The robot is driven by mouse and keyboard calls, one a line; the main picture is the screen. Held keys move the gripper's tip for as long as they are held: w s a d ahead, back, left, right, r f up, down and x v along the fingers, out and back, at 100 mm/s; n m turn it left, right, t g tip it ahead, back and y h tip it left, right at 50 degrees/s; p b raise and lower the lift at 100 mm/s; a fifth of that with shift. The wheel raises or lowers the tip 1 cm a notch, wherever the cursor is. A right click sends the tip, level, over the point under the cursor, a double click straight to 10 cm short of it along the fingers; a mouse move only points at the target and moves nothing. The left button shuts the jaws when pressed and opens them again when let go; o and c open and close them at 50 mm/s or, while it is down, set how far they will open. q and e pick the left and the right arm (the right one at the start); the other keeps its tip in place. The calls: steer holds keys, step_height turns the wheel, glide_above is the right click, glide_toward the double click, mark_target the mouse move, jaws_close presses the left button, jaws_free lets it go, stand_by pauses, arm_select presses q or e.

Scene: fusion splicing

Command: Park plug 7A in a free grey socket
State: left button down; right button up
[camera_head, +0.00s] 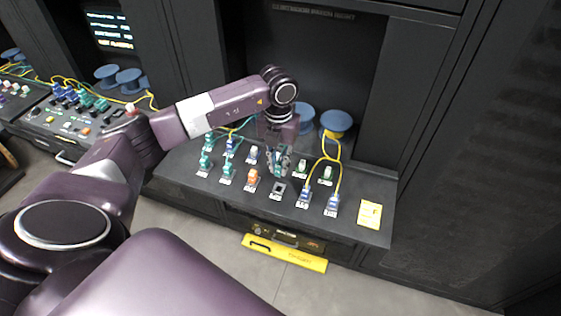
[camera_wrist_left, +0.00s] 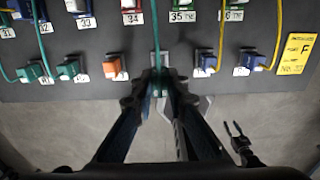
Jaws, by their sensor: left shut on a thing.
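My left gripper (camera_head: 279,166) is shut on a teal plug (camera_wrist_left: 158,80), held over the front row of the bench. A teal cable runs up from the plug in the left wrist view. Any label on the plug is too small or hidden to read. A grey socket (camera_head: 278,189) in the front row looks empty in the head view. It lies just in front of the held plug, between the orange plug (camera_head: 252,180) and a blue plug (camera_head: 304,197). Whether the held plug touches any socket I cannot tell.
Several teal plugs (camera_head: 227,171) stand at the left of the panel. Yellow cables (camera_head: 325,158) rise from blue plugs at the right. A yellow card (camera_head: 369,214) lies at the right end. Blue spools (camera_head: 336,120) stand behind. A yellow drawer front (camera_head: 285,254) lies below the bench edge.

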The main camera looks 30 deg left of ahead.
mark_target(279, 175)
arm_select(q)
steer(key=shift+s+f+b, duration=0.1)
steer(key=shift+f+b, duration=0.25)
steer(key=shift+f, duration=0.2)
step_height(279, 175, down, 3)
steer(key=shift+f+b, duration=0.2)
steer(key=shift+b, duration=0.8)
steer(key=shift+f+b, duration=0.45)
steer(key=shift+f, duration=0.3)
steer(key=shift+f+b, duration=0.55)
steer(key=shift+b, duration=0.1)
